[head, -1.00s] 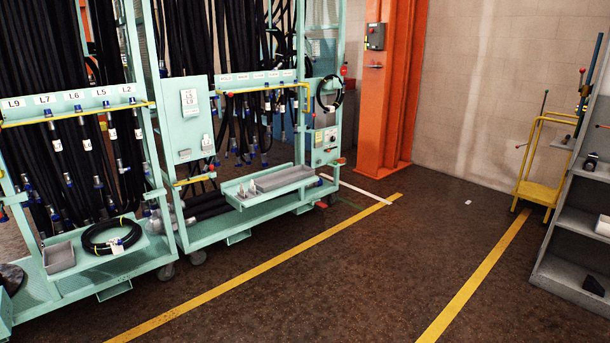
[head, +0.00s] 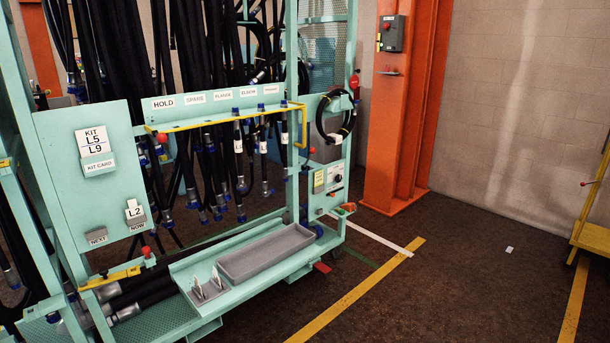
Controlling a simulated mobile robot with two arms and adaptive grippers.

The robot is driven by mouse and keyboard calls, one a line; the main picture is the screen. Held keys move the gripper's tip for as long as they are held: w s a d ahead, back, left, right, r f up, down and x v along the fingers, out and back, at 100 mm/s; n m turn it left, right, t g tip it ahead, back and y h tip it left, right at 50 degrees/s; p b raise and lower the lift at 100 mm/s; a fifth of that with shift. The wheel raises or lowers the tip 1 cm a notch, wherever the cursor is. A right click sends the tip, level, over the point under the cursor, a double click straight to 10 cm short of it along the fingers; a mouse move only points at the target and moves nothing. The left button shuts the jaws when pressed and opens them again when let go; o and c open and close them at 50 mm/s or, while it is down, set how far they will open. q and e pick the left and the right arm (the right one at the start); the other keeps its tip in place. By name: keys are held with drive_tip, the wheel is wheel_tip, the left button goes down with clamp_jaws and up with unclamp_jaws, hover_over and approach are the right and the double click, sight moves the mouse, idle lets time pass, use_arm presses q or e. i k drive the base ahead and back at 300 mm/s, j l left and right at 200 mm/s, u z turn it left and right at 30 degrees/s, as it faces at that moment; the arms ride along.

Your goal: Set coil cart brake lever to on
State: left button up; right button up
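No part labelled coil cart or brake lever can be read here. At the right edge, a yellow cart (head: 591,236) is partly cut off by the frame. A thin lever with a red tip (head: 584,183) sticks out from it to the left; I cannot tell its setting. The teal hose rack (head: 80,135) stands at left and centre. A red pedal-like tab (head: 322,267) shows low at its right end. Neither of my grippers is in view.
A grey tray (head: 266,252) lies on the rack's lower shelf. Black hoses hang above it. An orange column (head: 390,130) with a grey switch box (head: 391,33) stands behind.

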sight(311, 151)
drive_tip(key=i+j+z, duration=0.15)
drive_tip(key=i, duration=0.8)
drive_tip(key=i+l, duration=0.25)
drive_tip(key=j+u, duration=0.05)
